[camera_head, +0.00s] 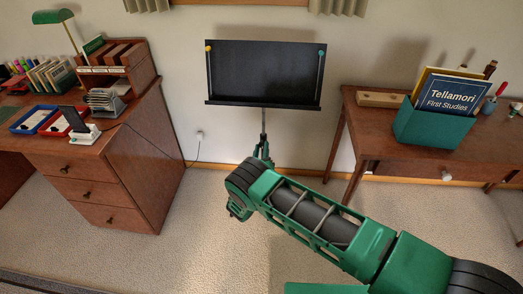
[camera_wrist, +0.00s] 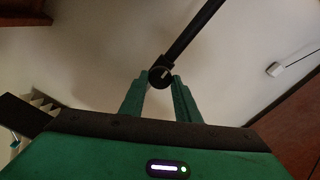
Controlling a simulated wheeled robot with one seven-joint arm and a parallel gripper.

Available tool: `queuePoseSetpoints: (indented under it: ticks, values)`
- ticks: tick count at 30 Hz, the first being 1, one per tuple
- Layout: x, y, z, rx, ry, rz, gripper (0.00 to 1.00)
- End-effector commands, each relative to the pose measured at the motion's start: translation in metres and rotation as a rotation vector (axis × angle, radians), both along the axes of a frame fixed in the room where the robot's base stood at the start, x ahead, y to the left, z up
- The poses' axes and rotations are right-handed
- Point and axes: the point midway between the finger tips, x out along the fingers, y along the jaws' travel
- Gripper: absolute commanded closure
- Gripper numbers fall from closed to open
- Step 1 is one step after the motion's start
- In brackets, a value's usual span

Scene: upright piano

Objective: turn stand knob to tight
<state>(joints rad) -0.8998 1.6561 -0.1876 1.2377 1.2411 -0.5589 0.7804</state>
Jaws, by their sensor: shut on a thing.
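The music stand has a wide black desk (camera_head: 228,70) in the head view, with a thin pole (camera_head: 263,122) below it. In the wrist view the dark pole (camera_wrist: 195,32) runs down from the upper right to a round black knob (camera_wrist: 160,75) with a short pale mark on its face. My gripper (camera_wrist: 161,84) is shut on the knob, its two green fingers at either side of it. In the head view my green arm covers the lower stand, and the knob cannot be made out there.
A wooden desk (camera_head: 135,150) with drawers stands left of the stand. A wooden table (camera_head: 400,152) with a green book box (camera_head: 430,128) stands to the right. Carpet is clear between them, with a wall socket (camera_head: 199,135) and cord behind.

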Motion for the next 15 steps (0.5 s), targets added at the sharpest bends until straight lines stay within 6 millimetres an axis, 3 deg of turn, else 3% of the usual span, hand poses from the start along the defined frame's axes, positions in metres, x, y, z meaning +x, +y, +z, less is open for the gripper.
queuePoseSetpoints:
  ticks: [1,12,13,15]
  values:
    - [-0.0025,-0.0025,-0.0077,0.003,0.014,-0.003,0.93]
    - [-0.0027,-0.0023,-0.0079,0.004,0.014,-0.002,0.93]
    - [-0.0028,-0.0023,-0.0079,0.004,0.014,-0.002,0.64]
    - [-0.0025,-0.0021,-0.0071,0.004,0.013,-0.002,0.52]
